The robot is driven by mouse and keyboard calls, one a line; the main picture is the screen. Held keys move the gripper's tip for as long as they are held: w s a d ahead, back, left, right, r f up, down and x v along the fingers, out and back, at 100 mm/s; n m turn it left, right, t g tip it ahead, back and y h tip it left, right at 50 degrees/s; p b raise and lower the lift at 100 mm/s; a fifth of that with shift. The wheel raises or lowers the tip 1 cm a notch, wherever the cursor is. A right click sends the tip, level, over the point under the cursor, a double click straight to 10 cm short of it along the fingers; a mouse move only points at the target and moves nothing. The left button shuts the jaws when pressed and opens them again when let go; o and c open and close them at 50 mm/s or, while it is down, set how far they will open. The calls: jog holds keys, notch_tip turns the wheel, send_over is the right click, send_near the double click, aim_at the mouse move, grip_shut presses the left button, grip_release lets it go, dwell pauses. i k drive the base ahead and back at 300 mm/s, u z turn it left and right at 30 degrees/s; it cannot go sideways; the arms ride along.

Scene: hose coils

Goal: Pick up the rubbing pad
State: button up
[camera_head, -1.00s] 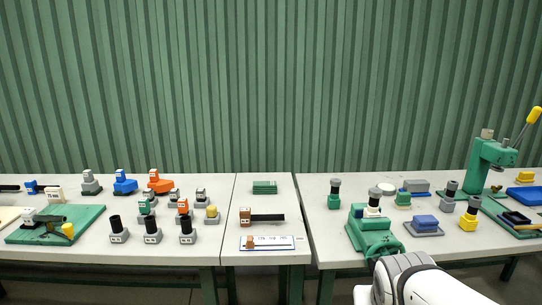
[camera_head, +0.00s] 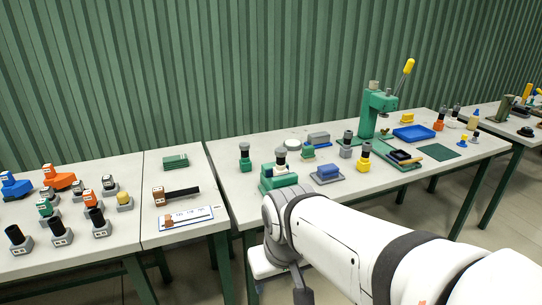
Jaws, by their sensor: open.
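I cannot tell for sure which item is the rubbing pad. A blue block on a grey plate (camera_head: 327,173) lies on the right-hand table, and a grey block on a blue base (camera_head: 319,139) sits behind it. My white arm reaches in from the lower right. My gripper (camera_head: 282,274) is at its end, low in front of the table's front edge, open and partly hidden by my own arm. It is apart from both blocks and holds nothing that I can see.
A green fixture (camera_head: 278,178) stands at the table's front left, close behind my wrist. A green press (camera_head: 375,115) with a yellow-tipped lever stands further right, near a blue tray (camera_head: 413,133). The left table (camera_head: 130,222) holds several stamp-like pieces. A green stack (camera_head: 175,162) lies on the middle table.

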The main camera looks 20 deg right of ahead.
aim_at(327, 172)
jog(key=u, duration=0.2)
jog(key=k, duration=0.35)
jog(key=z, duration=1.15)
jog(key=i, duration=0.95)
jog(key=z, duration=0.4)
jog(key=i, duration=0.65)
jog(key=u, duration=0.25)
